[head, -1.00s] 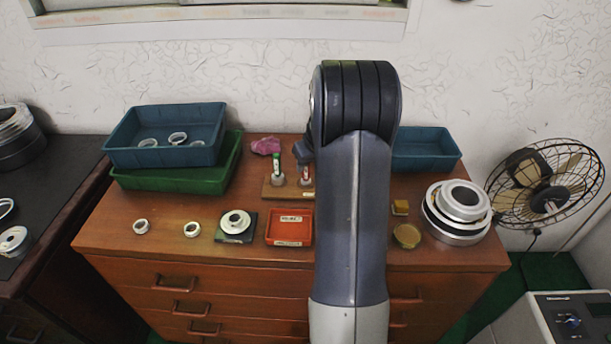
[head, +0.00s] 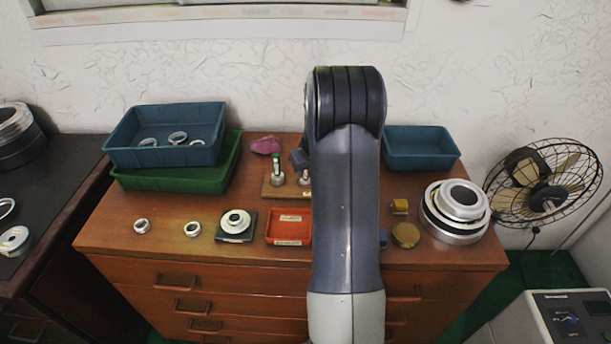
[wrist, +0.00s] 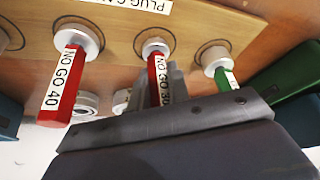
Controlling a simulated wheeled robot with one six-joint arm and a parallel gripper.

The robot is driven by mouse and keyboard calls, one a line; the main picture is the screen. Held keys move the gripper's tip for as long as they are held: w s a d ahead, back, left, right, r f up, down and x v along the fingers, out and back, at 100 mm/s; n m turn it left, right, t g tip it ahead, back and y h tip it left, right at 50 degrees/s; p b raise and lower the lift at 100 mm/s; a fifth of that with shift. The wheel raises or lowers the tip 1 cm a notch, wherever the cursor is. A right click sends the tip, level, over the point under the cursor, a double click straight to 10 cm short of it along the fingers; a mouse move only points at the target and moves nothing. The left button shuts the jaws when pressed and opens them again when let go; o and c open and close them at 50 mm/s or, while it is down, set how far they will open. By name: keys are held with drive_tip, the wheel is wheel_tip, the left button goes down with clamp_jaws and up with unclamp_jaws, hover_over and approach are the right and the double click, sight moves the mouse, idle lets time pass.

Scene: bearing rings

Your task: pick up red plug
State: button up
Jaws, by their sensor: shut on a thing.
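A wooden plug board (head: 268,190) stands on the cabinet top, its right part hidden by my arm in the head view. The wrist view shows the board (wrist: 110,30) with two red plugs and a green plug (wrist: 225,78). My gripper (wrist: 165,85) is shut on the middle red plug (wrist: 153,72), labelled NO GO 30. Its pale metal end is at the board; I cannot tell whether it is seated or just clear. The other red plug (wrist: 68,75), labelled NO GO 40, stands to the left. The green plug also shows in the head view (head: 276,166).
A red tray (head: 290,228) sits in front of the board. Blue bins (head: 125,155) (head: 422,165) stand at back left and right, the left one on a green bin (head: 232,165). Stacked metal rings (head: 459,201) stand at the right. A pink cloth (head: 265,145) lies behind the board.

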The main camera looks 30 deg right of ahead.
clamp_jaws()
drive_tip(key=shift+r, duration=0.1)
